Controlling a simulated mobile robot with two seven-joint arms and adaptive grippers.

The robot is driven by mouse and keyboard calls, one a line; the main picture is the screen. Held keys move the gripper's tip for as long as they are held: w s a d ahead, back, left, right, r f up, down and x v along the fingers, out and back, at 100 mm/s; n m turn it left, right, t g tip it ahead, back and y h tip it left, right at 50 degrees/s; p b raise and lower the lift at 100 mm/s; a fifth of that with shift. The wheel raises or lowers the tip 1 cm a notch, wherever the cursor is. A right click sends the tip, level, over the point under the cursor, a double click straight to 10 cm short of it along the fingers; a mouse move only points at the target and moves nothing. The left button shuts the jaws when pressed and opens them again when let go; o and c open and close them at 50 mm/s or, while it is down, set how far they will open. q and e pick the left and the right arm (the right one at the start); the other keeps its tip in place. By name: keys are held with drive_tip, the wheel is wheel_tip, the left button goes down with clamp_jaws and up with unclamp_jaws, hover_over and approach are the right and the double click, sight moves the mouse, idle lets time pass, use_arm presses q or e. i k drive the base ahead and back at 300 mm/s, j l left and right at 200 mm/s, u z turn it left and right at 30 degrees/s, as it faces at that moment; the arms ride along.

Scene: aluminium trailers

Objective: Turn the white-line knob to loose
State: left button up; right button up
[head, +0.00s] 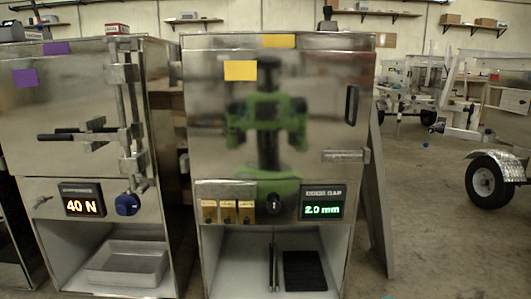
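A small dark round knob (274,203) with a short white line sits on the front panel of the right steel cabinet (215,130). The line looks about upright. To its right a display (322,209) reads 2.0 mm in green; the small label above it is too blurred to read surely. To its left are several small yellow-tan tags or switches (228,212). Neither of my grippers is in view. A blurred green and dark reflection, apparently of my body, shows in the cabinet door.
The left steel cabinet (20,100) has a blue knob (127,204), a 40 N display (83,199), long handles and a grey tray (128,263) in its lower opening. A black ribbed pad (304,271) lies in the right cabinet's opening. Trailers stand right; floor there is partly open.

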sight(274, 207)
drive_tip(key=i+l, duration=1.1)
drive_tip(key=i, duration=0.2)
drive_tip(key=i+j+u, duration=0.05)
